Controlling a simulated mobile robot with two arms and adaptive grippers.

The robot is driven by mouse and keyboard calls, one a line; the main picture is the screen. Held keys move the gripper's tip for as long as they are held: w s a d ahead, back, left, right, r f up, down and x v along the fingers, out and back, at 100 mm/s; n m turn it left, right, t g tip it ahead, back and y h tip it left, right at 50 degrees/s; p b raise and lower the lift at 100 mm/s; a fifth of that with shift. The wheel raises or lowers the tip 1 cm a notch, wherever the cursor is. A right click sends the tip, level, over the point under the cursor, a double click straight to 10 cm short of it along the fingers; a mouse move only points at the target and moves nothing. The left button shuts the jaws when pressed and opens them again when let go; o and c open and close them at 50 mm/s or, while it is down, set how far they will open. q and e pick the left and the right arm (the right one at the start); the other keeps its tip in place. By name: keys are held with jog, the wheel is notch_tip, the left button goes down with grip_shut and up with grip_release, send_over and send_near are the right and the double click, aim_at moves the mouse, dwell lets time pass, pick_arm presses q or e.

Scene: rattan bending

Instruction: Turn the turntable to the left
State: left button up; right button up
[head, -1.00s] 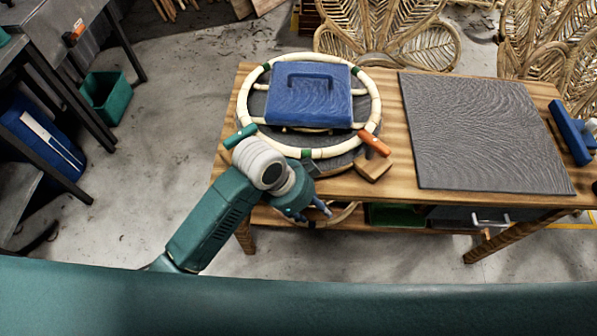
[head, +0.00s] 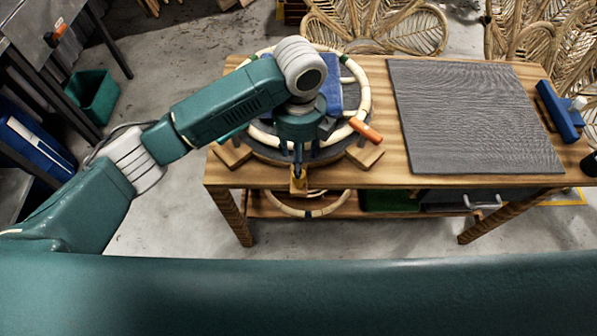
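The turntable is a dark round disc (head: 262,151) on the left part of the wooden workbench. A pale rattan ring (head: 364,95) lies on it, around a blue block (head: 334,97) that my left arm partly covers. Wooden blocks stick out at its rim: one at the left (head: 232,156), one at the right (head: 366,155), one at the front (head: 299,183). My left gripper (head: 298,168) points down over the front block, with its fingertips at or just above it. Contact and finger opening cannot be made out. My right gripper is out of view.
An orange-handled clamp (head: 366,130) sits at the ring's right and a teal one (head: 232,132) at its left. A grey ridged mat (head: 470,115) covers the bench's right part. A blue tool (head: 560,112) lies at the right end. Rattan chair backs (head: 385,28) stand behind.

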pick_arm(q)
notch_tip(320, 180, down, 9)
jog(key=shift+f+p, duration=0.15)
jog(key=shift+p, duration=0.65)
jog(key=shift+c, duration=0.2)
grip_shut()
